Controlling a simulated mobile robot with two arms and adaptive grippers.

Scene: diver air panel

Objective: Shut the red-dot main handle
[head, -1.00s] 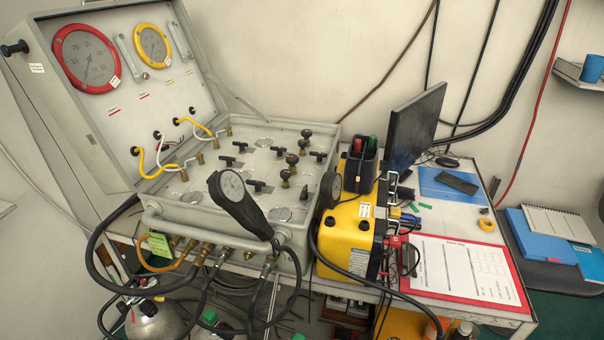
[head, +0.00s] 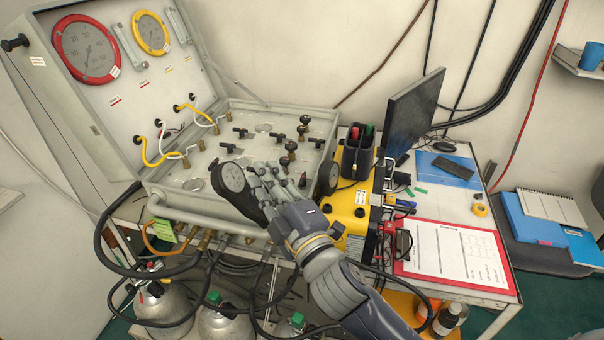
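The air panel (head: 180,178) lies in the open grey case and carries several black T-shaped handles (head: 240,132) and dark round knobs. I cannot make out a red dot on any handle at this size. My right gripper (head: 266,182), a grey jointed hand, reaches in from the lower right over the panel's front right part. My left gripper is not in view.
The lid with a red-rimmed gauge (head: 85,50) and a yellow-rimmed gauge (head: 151,33) stands open behind. A yellow box (head: 350,213), a monitor (head: 415,115) and a red clipboard (head: 452,257) are at right. Hoses and cylinders (head: 165,305) crowd the front.

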